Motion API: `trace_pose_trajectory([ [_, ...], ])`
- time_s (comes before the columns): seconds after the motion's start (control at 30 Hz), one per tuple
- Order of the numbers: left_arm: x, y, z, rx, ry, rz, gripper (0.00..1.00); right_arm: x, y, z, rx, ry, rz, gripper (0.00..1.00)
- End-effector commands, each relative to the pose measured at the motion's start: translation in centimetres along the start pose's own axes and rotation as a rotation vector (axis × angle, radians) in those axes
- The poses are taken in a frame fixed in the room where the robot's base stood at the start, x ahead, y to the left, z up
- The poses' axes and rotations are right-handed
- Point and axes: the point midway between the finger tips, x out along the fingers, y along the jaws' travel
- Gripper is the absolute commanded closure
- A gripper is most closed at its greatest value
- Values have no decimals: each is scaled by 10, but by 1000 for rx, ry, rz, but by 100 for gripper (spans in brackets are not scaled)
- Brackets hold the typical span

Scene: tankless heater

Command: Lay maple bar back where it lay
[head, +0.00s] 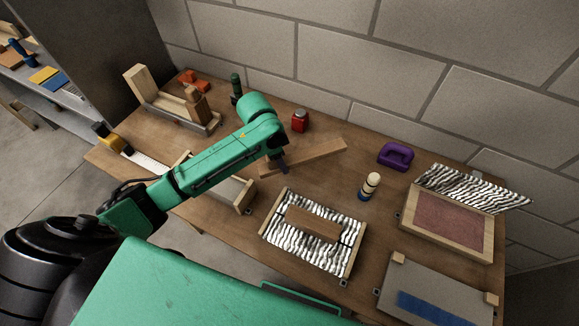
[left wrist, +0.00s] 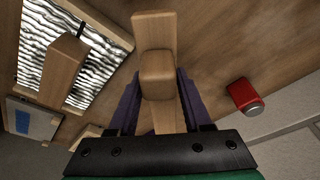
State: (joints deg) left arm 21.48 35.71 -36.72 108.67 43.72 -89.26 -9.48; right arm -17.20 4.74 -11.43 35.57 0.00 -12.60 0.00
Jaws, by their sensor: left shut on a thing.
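A long pale wooden bar, which looks like the maple bar (head: 318,154), is at the middle of the workbench in the head view, slanting up to the right. My left gripper (head: 281,165) is at its left part, fingers pointing down. In the left wrist view the purple fingers of the left gripper (left wrist: 160,80) stand on either side of the wood and are shut on it. The bar (left wrist: 154,30) runs beyond them, with a square block-like part between the fingers. Whether the bar touches the bench is unclear. My right gripper is not in view.
A red jar (head: 300,121) stands just behind the bar. A striped-lined tray with a wooden block (head: 313,222) is in front. A purple object (head: 395,156) and a small striped peg (head: 370,187) are to the right. Bare bench (head: 335,182) lies between.

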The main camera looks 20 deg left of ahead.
Motion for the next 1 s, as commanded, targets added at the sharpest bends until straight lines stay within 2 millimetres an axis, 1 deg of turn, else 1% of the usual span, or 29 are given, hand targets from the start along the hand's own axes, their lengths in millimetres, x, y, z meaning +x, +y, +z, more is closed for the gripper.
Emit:
trace_pose_trajectory([
  [0.03,-5,-17,10,17,-11,-6,100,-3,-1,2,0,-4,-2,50],
  [0.07,-5,-26,16,26,-15,-5,100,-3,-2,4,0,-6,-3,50],
  [0.2,-2,-69,52,34,-31,-4,100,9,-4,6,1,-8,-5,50],
  [0.3,0,-92,74,15,-40,-5,100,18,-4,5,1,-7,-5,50],
  [0.33,-1,-96,77,10,-40,-5,100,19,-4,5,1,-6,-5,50],
  [0.43,-2,-103,84,1,-43,-3,100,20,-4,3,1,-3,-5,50],
  [0.7,-4,-102,84,0,-43,-1,100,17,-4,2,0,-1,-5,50],
  [0.77,-5,-102,84,0,-44,1,100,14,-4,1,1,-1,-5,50],
  [0.87,-9,-102,84,0,-44,7,100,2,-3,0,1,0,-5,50],
  [0.9,2,-101,86,0,-44,9,100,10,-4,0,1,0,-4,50],
  [1.0,19,-101,90,0,-44,9,100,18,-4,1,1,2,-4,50],
])
